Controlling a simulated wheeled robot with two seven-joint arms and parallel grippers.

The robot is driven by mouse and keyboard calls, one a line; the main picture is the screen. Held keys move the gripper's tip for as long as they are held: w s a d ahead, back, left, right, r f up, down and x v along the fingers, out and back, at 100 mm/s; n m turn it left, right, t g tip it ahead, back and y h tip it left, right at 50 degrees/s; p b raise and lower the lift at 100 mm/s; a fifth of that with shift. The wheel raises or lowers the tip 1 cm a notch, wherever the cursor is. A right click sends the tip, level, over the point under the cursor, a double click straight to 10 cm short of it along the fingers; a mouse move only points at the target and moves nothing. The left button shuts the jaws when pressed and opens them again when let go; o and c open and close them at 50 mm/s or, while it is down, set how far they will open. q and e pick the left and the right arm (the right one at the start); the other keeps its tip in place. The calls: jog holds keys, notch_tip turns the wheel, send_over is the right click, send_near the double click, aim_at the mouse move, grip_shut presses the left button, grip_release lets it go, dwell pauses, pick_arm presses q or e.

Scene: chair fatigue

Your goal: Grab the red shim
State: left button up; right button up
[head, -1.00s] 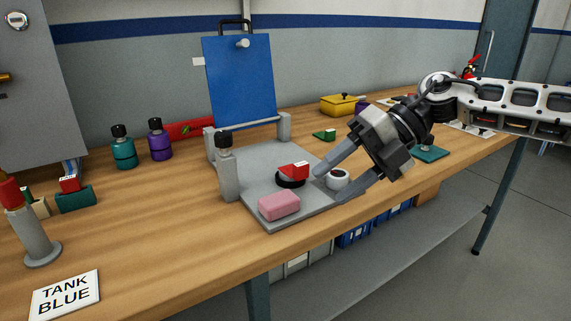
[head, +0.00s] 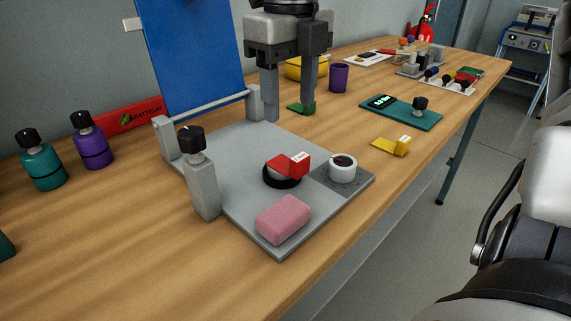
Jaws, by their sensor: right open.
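The red shim (head: 289,166) is a small red wedge with a white label. It rests on a black round disc on the grey plate (head: 250,150), left of a white round cup. My right gripper (head: 289,112) points straight down at the top middle, beyond the red shim in the picture and apart from it. Its two fingers are spread, with nothing visible held between them. My left gripper is not in view.
A pink block (head: 284,219) and the white cup (head: 343,169) sit on the plate. A grey post (head: 203,185) stands at its left edge, and a blue board (head: 190,55) rises behind. A yellow shim (head: 390,146) lies on bare wood to the right.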

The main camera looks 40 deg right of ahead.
notch_tip(320, 180, down, 4)
jog(key=shift+f, duration=0.25)
jog(key=f, duration=0.4)
jog(key=shift+s+d, duration=0.35)
jog(key=shift+s, duration=0.05)
jog(key=shift+f, duration=0.6)
jog(key=c, duration=1.1)
